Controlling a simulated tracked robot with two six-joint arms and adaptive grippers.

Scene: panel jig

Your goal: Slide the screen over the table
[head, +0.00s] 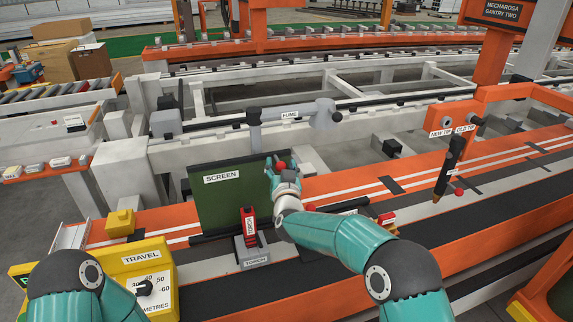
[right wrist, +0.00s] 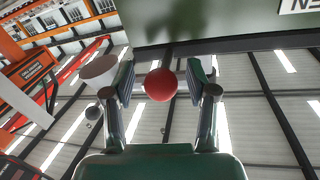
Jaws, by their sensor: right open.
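The screen (head: 225,205) is a dark green upright panel labelled SCREEN, standing over the orange table (head: 400,172) left of centre in the head view. A red ball knob (head: 281,165) is by its upper right edge. My right gripper (head: 284,175) is at that edge, partly covering the knob. In the right wrist view the red knob (right wrist: 160,84) shows between the two open fingers, with a gap on each side, and the screen (right wrist: 215,22) fills the top. My left arm shows at the lower left, but its gripper is out of view.
A red torch (head: 249,222) stands in a grey holder just before the screen. A yellow TRAVEL box (head: 142,262) with a dial is at the lower left. The FUME arm (head: 290,120) crosses behind the screen. A dark tool (head: 448,165) hangs at the right.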

